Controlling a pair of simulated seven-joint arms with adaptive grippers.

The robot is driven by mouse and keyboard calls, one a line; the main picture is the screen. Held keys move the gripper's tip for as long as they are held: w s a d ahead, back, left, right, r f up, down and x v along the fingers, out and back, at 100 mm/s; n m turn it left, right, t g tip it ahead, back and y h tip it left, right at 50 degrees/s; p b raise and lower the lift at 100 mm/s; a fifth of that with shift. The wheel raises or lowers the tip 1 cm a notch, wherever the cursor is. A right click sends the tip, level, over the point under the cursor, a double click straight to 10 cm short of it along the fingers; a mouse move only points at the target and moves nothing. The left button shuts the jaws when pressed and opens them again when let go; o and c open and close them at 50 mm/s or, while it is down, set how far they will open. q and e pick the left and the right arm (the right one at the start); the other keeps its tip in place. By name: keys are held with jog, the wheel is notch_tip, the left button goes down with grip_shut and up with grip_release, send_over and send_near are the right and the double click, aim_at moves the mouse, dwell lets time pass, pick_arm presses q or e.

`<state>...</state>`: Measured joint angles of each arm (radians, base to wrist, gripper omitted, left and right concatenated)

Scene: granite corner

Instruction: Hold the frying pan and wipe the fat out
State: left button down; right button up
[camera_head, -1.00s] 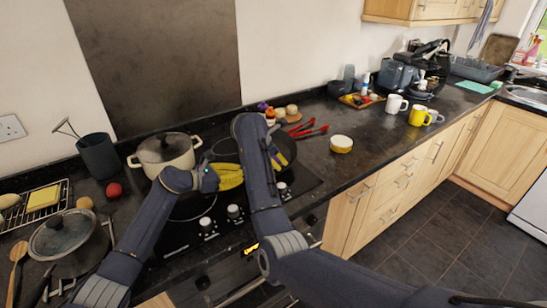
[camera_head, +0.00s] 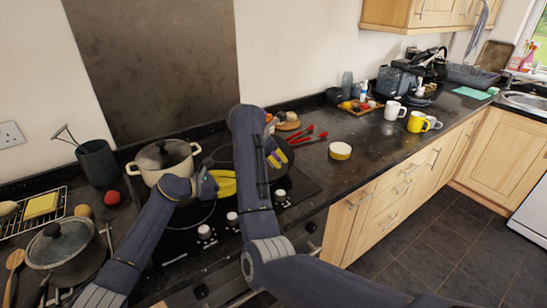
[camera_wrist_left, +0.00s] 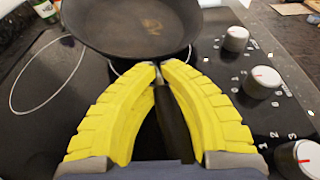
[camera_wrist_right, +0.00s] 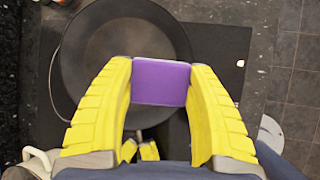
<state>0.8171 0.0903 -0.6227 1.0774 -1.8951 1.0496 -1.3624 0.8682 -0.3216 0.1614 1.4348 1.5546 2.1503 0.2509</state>
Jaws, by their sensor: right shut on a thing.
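The black frying pan (camera_wrist_left: 140,22) sits on the hob, with a brownish patch on its floor in the left wrist view. In the head view my right arm hides most of the pan. My left gripper (camera_wrist_left: 159,68) is shut on the pan's dark handle (camera_wrist_left: 175,112), which runs back between its yellow fingers. My right gripper (camera_wrist_right: 160,82) is shut on a purple sponge (camera_wrist_right: 161,82). It holds the sponge over the pan (camera_wrist_right: 105,62), towards one side. I cannot tell whether the sponge touches the pan.
A cream lidded pot (camera_head: 163,160) stands behind my left gripper. A grey lidded pot (camera_head: 66,250) is at the front left. Red tongs (camera_head: 308,136) and a yellow-and-white bowl (camera_head: 340,151) lie right of the hob. Hob knobs (camera_head: 232,217) line the front.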

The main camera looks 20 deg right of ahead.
pick_arm(q)
jog(key=shift+r, duration=0.1)
pick_arm(e)
jog(key=shift+r, duration=0.15)
jog(key=shift+s+a+r, duration=0.1)
jog(key=shift+s+r, duration=0.15)
jog(key=shift+r, duration=0.4)
jog(key=shift+s+a+r, duration=0.1)
jog(key=shift+s+r, duration=0.1)
jog(key=shift+r, duration=0.45)
jog(key=shift+d, duration=0.1)
pick_arm(q)
jog(key=c, duration=1.6)
grip_release()
jog(key=shift+o, duration=0.4)
jog(key=shift+a, duration=0.1)
